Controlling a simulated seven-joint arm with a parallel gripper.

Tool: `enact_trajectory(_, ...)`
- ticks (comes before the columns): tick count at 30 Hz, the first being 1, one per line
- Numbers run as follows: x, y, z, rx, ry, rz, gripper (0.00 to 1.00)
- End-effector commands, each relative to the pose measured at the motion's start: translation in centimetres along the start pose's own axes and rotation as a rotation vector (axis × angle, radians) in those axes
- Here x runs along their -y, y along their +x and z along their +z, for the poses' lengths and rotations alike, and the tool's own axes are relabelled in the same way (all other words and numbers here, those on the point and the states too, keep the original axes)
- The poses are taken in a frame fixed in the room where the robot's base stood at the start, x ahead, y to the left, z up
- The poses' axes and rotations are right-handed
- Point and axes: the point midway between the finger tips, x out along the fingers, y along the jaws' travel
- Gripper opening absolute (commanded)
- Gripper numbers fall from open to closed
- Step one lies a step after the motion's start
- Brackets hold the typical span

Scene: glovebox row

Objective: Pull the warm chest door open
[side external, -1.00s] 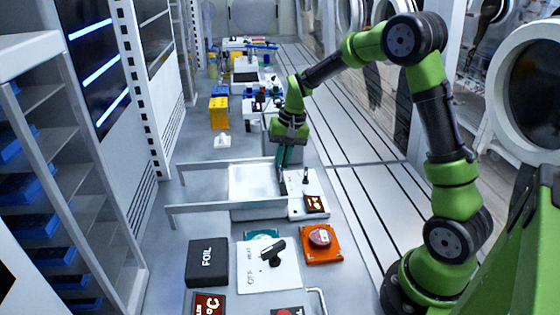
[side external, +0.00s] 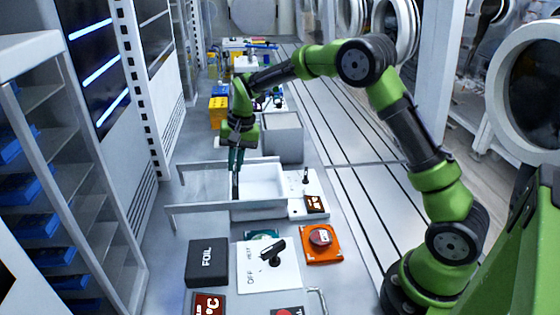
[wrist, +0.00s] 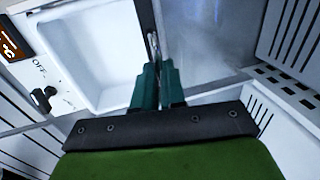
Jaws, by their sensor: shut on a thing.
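The warm chest (side external: 262,213) is a white open-topped basin set in the bench, with a brown °C label (side external: 315,204) and a small lever (side external: 306,177) on its right. The chest door's dark edge strip (side external: 236,187) stands at the basin's left side, between two rails; the panel beyond looks clear or grey. My gripper (side external: 235,165) points down over that edge. In the wrist view, my gripper (wrist: 155,75) is shut on the thin upright door handle (wrist: 153,45). The basin's white interior (wrist: 95,45) lies uncovered and empty to the left there.
Metal rails (side external: 195,208) stick out left of the chest. A grey box (side external: 283,138) stands behind it. A black FOIL box (side external: 207,262), a lever plate (side external: 268,270) and an orange tray (side external: 321,258) lie in front. A blue-binned shelf (side external: 40,160) stands at the left.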

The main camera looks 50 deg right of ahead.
Motion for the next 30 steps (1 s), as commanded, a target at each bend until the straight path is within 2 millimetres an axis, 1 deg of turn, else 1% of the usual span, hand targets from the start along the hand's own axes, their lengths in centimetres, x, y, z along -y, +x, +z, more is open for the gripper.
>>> enact_trajectory(4,0.1,-0.2,-0.1,-0.005,-0.001,-0.003,0.00)
enact_trajectory(5,0.0,-0.2,-0.1,-0.006,-0.002,-0.003,0.13)
enact_trajectory(9,0.0,-0.1,-0.1,-0.004,-0.001,-0.002,0.35)
enact_trajectory(10,0.0,-0.1,-0.1,-0.004,-0.001,-0.002,0.36)
enact_trajectory(17,0.0,-0.1,0.0,-0.002,-0.001,-0.001,0.36)
enact_trajectory(20,0.0,-0.4,-0.1,-0.003,-0.002,-0.002,0.36)
enact_trajectory(23,0.0,-1.6,-0.1,-0.003,-0.001,-0.003,0.36)
enact_trajectory(26,0.0,-3.5,-0.1,-0.006,-0.001,-0.004,0.36)
enact_trajectory(30,0.1,-7.0,-0.1,-0.007,-0.001,-0.005,0.36)
